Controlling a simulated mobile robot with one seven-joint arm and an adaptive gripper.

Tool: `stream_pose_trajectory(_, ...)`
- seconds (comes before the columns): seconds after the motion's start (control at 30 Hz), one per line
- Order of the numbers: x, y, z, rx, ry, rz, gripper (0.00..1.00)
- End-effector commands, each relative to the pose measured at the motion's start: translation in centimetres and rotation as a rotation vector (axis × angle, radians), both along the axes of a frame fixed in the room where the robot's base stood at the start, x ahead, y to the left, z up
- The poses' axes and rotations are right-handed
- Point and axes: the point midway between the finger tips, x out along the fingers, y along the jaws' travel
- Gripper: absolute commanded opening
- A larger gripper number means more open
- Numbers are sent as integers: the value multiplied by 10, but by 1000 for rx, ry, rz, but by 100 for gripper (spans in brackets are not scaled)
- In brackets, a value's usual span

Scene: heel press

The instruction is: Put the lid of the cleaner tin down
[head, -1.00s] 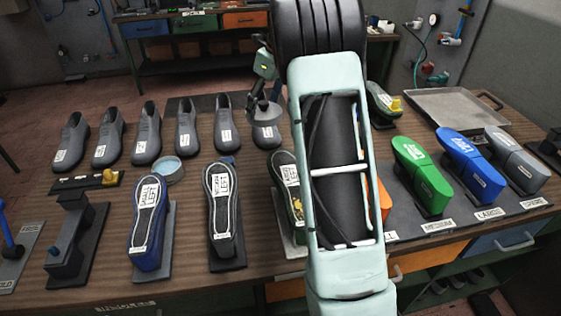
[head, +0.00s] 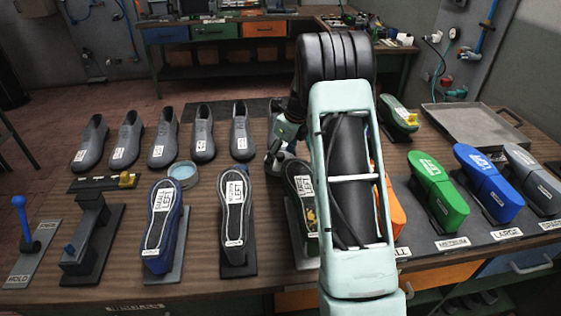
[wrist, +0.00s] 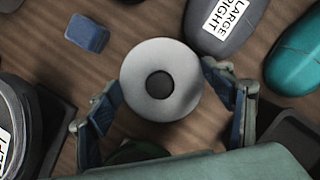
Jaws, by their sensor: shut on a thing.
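The lid (wrist: 160,82) is a pale grey disc with a dark round knob at its centre. In the wrist view my gripper (wrist: 165,103) has its blue-padded fingers on both sides of it and is shut on it. In the head view my gripper (head: 279,150) is low over the bench, right of the row of grey shoes, partly hidden by my arm. A round open tin (head: 182,171) with pale blue inside stands left of it, behind the upturned blue shoe. I cannot tell whether the lid touches the bench.
A small blue block (wrist: 87,33) lies near the lid. A grey shoe marked LARGE RIGHT (wrist: 225,22) is close beyond it, with a teal shape (wrist: 308,55) to the right. Upturned shoes (head: 236,215) stand in front. Bare wood shows left of the lid.

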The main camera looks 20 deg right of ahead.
Motion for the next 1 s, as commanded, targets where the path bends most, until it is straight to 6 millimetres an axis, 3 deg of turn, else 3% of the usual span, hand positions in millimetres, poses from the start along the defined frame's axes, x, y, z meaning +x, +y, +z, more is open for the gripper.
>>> stream_pose_trajectory(0.13, -1, -1, -23, 1, 3, -1, 61)
stream_pose_trajectory(0.53, 0, 0, -29, 0, 0, -1, 61)
stream_pose_trajectory(0.57, 0, -1, -28, 0, 0, -1, 78)
stream_pose_trajectory(0.7, 0, 0, -28, 0, 0, 0, 92)
stream_pose_trajectory(1.0, 0, -1, -26, 0, 0, 0, 92)
